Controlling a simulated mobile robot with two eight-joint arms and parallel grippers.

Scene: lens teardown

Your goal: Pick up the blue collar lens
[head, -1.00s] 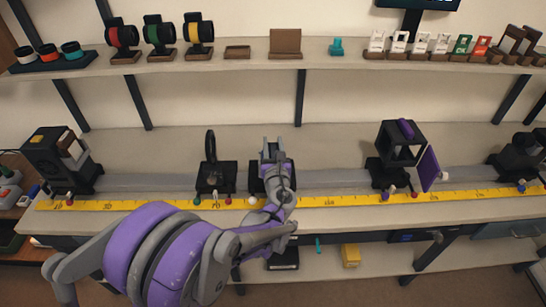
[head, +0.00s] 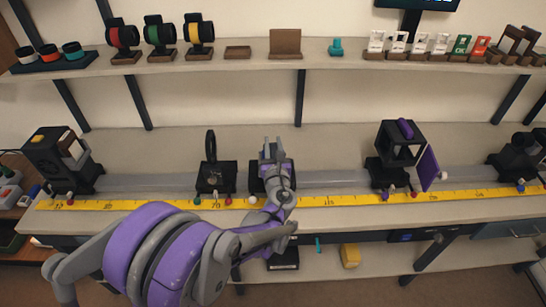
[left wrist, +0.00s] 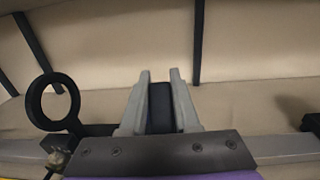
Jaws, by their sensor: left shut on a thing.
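My left gripper (head: 272,145) is over a black holder (head: 257,185) on the rail, left of the table's middle. In the left wrist view its grey fingers (left wrist: 160,78) are shut on a dark, bluish thing (left wrist: 160,108), seen edge-on. It fits the blue collar lens, but its collar and face are hidden. In the head view the hand covers it, and I cannot tell whether it is clear of the holder. My right gripper is not in view.
A holder with an upright black ring (head: 211,145) stands close on the left; the ring also shows in the left wrist view (left wrist: 33,103). A black cube mount with a purple plate (head: 428,168) stands to the right. A yellow ruler (head: 330,200) runs along the front.

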